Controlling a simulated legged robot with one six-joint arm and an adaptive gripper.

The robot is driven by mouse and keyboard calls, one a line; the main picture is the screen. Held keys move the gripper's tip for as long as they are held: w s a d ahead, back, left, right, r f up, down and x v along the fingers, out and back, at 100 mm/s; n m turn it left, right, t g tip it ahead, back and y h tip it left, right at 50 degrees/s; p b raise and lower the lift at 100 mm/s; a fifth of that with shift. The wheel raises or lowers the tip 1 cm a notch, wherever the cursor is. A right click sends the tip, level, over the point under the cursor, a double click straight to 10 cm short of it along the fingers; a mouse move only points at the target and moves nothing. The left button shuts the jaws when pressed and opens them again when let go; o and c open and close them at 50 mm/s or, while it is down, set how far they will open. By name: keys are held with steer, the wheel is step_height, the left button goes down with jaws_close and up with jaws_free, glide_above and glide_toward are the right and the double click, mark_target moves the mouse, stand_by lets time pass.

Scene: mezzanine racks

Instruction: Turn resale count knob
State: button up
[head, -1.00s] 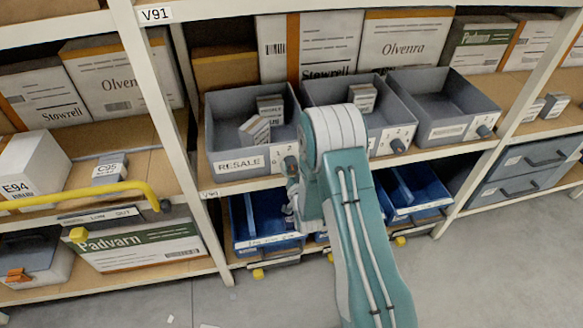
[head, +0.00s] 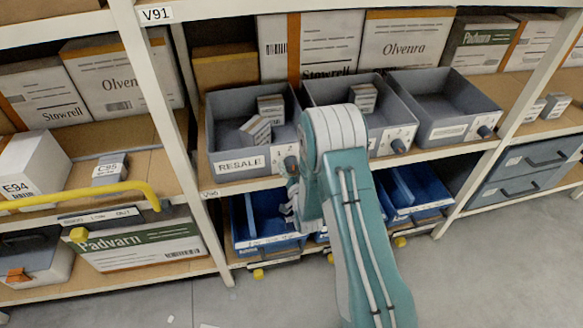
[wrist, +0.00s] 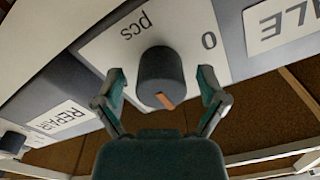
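The resale bin (head: 238,164) is a grey open bin with a RESALE label, holding small boxes, on the middle shelf. Its knob is a dark round one with an orange mark, seen close in the wrist view (wrist: 161,72) on a white plate (wrist: 205,25) marked "0" and "pcs". The orange mark points toward the bottom of that view. My gripper (wrist: 162,84) is open, with one finger on either side of the knob and a visible gap on both sides.
Two more grey bins stand to the right, the far one (head: 445,108) empty, each with its own knob. A REPAIR label (wrist: 62,117) shows in the wrist view. Blue bins (head: 265,222) sit on the shelf below. A yellow rail (head: 85,196) crosses at left.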

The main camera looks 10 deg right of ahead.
steer(key=s, duration=1.2)
steer(key=shift+f, duration=0.1)
